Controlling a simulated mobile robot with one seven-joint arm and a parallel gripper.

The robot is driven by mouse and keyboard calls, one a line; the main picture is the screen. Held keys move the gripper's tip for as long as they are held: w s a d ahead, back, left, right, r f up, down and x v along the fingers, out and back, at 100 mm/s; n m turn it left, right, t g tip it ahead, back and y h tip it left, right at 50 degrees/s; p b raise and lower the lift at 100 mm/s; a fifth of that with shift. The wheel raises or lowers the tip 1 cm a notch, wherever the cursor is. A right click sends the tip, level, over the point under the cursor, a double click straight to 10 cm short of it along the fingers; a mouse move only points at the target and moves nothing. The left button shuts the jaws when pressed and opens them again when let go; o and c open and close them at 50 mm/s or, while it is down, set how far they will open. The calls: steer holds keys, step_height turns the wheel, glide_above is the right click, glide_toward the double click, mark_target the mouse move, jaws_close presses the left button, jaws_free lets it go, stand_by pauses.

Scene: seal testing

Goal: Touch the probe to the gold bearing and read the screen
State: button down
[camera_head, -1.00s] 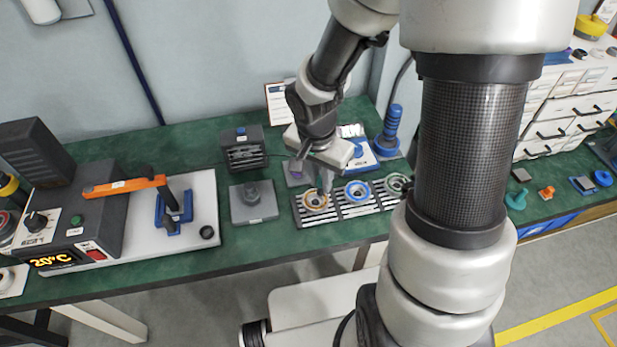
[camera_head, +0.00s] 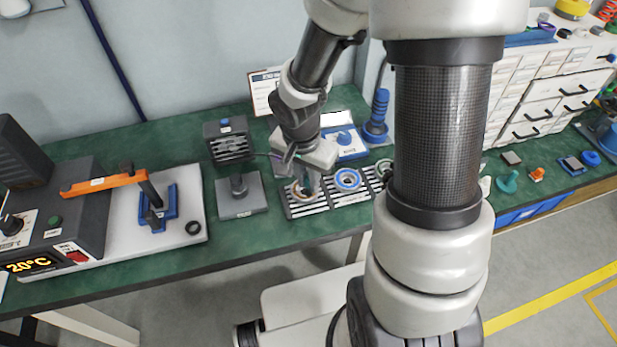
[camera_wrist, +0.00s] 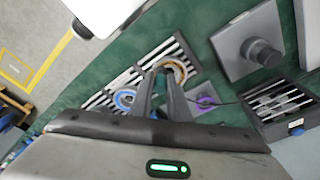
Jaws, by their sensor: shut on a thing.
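The gold bearing (camera_head: 301,194) lies at the left end of a slatted rack (camera_head: 297,211). It also shows in the wrist view (camera_wrist: 183,72) as a gold-rimmed ring, partly covered by my fingers. My gripper (camera_head: 311,184) points down just over this bearing. In the wrist view its fingers (camera_wrist: 160,82) are shut on a slim dark thing, apparently the probe, mostly hidden between them. I cannot tell whether its tip touches the bearing. A purple part (camera_wrist: 206,101) with a thin cable is beside the fingers. An orange screen (camera_head: 31,264) on the left device reads 20°C.
A blue bearing (camera_head: 347,179) lies right of the gold one, with a greenish one (camera_head: 384,168) further right. A grey block with a stub (camera_head: 240,194) and a slotted dark box (camera_head: 228,139) stand left. A blue-handled tool (camera_head: 379,112) stands behind.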

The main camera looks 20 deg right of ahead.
steer(key=shift+f+b, duration=0.75)
steer(key=shift+b, duration=0.15)
stand_by(0.3)
stand_by(2.5)
steer(key=c, duration=1.6)
jaws_free()
steer(key=shift+r, duration=0.1)
steer(key=shift+r+p, duration=2.6)
steer(key=shift+r, duration=0.9)
